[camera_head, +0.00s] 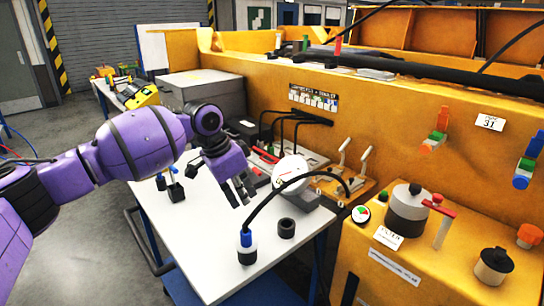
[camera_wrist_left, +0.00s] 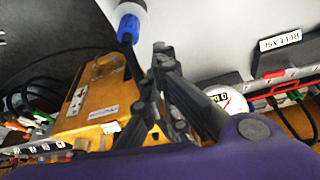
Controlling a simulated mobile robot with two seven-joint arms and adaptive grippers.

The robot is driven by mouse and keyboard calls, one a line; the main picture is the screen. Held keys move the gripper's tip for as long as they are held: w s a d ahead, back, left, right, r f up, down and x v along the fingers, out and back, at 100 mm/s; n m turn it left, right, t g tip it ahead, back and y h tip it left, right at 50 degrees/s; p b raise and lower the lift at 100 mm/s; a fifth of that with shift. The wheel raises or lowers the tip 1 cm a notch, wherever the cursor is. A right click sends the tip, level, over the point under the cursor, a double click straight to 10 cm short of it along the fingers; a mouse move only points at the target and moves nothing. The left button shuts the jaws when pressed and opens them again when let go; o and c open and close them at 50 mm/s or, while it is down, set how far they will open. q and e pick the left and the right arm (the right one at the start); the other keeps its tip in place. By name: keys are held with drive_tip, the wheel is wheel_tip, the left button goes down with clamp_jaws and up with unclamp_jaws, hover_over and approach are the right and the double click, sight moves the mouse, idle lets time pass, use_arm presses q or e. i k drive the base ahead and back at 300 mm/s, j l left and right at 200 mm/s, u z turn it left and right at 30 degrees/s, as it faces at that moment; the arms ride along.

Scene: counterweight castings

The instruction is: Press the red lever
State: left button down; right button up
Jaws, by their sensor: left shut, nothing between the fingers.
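My left gripper (camera_head: 240,195) hangs over the white table, shut and empty, with its fingers pointing down. It also shows in the left wrist view (camera_wrist_left: 160,58). A lever with a red grip (camera_head: 438,208) stands on the yellow cabinet at the right, well away from the gripper. I cannot tell which of these red parts is the task's lever. My right gripper is not in view.
A black-and-blue plug (camera_head: 246,248) with a curved cable and a dark ring (camera_head: 286,228) are on the white table (camera_head: 210,240). A round white gauge (camera_head: 290,173) stands beside the gripper. A wooden panel with metal levers (camera_head: 345,185) is behind. The table's front is mostly clear.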

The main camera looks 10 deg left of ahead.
sight(252, 168)
drive_tip(key=i, duration=1.15)
